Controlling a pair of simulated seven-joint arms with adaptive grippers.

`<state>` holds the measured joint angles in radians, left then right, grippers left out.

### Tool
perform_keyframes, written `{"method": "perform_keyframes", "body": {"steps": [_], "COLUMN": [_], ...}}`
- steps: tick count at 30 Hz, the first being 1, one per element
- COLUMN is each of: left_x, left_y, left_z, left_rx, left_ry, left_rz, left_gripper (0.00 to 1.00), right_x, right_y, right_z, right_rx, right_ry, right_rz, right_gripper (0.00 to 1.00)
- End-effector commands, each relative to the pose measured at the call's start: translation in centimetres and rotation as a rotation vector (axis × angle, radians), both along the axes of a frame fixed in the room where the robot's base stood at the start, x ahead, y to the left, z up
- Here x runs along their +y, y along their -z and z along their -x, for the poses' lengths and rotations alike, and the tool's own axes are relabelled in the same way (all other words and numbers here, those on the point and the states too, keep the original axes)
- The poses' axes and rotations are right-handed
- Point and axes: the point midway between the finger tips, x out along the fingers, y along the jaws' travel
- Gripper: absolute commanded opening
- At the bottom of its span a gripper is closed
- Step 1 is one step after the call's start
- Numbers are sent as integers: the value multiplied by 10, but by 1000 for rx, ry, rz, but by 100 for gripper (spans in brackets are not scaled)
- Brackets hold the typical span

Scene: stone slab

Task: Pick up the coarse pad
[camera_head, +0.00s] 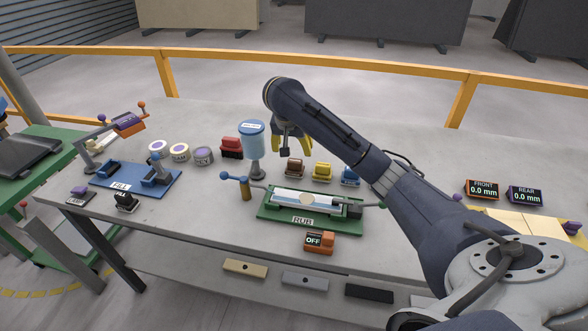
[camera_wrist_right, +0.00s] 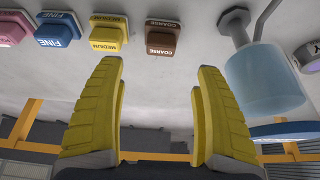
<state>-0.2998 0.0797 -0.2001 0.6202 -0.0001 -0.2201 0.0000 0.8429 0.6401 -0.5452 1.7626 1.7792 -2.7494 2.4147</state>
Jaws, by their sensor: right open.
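The coarse pad (camera_head: 294,168) is a small brown block on the grey slab, behind the green RUB station. It also shows in the right wrist view (camera_wrist_right: 162,38), with its COARSE label readable, beyond the space between the fingertips. My right gripper (camera_head: 289,146) has yellow fingers and hangs just above and behind the coarse pad. In the right wrist view the right gripper (camera_wrist_right: 157,68) is open and empty, with a clear gap between its fingers and the pad. My left gripper is not in view.
The yellow medium pad (camera_head: 322,171) and blue fine pad (camera_head: 350,176) stand right of the coarse pad. A blue dispenser (camera_head: 252,142) stands close on its left, with a red block (camera_head: 231,147) beyond. The RUB station (camera_head: 271,210) lies in front.

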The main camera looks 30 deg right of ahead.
Motion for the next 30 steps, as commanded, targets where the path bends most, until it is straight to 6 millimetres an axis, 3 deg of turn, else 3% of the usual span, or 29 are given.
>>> {"method": "perform_keyframes", "body": {"steps": [24, 30], "left_x": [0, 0], "left_y": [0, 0], "left_z": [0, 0], "left_rx": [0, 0], "left_ry": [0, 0], "left_rz": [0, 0], "left_gripper": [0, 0], "right_x": [-22, -25], "right_y": [76, 86], "right_z": [-22, -25], "right_rx": [4, 2], "right_ry": [2, 1], "right_rz": [-2, -1], "right_gripper": [71, 71]}}
